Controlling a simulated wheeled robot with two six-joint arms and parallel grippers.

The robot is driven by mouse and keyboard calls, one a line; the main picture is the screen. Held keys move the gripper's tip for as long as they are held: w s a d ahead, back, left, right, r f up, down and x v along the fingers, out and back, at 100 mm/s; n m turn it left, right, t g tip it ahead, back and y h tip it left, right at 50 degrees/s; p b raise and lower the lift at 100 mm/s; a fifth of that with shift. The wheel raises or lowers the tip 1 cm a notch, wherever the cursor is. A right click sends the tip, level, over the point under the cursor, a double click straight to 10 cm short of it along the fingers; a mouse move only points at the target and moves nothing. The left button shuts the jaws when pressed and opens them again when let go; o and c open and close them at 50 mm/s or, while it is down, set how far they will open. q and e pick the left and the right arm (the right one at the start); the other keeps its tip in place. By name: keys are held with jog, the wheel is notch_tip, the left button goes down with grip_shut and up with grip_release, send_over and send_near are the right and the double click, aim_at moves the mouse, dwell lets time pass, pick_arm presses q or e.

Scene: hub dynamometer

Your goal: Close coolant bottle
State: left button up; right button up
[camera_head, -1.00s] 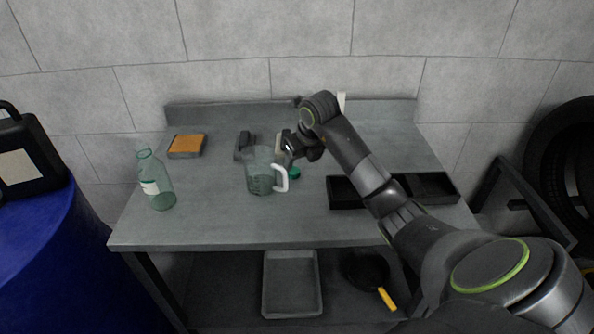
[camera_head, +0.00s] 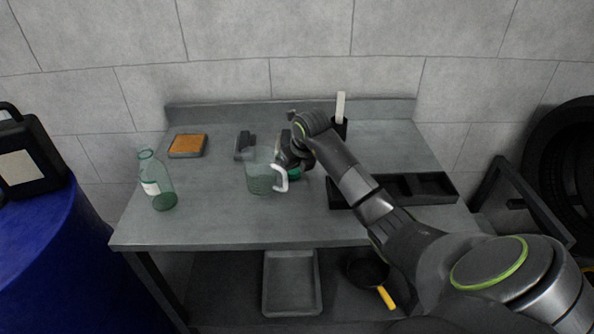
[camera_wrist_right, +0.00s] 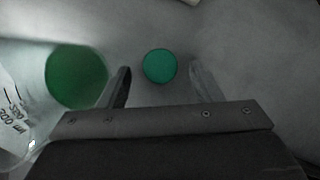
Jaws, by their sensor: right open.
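The clear green coolant bottle (camera_head: 157,184) stands upright at the left of the grey table, with a white label and green liquid low inside. No cap shows on its neck. A small round green cap (camera_wrist_right: 160,65) lies flat on the table right of the measuring jug. In the head view the cap (camera_head: 295,177) is mostly hidden by my right gripper (camera_head: 287,164). In the wrist view my right gripper (camera_wrist_right: 160,74) is open, with the cap between its fingertips in the picture; contact cannot be told. My left gripper is not in view.
A clear measuring jug (camera_head: 260,180) with a white handle stands close left of my right gripper. A black tray (camera_head: 437,187) lies to the right. An orange-topped block (camera_head: 187,145) lies at the back left. The table between bottle and jug is clear.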

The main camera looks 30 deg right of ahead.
aim_at(296, 174)
jog(key=c, duration=1.1)
jog(key=shift+o, duration=0.2)
notch_tip(296, 174, up, 10)
jog(key=b, duration=0.1)
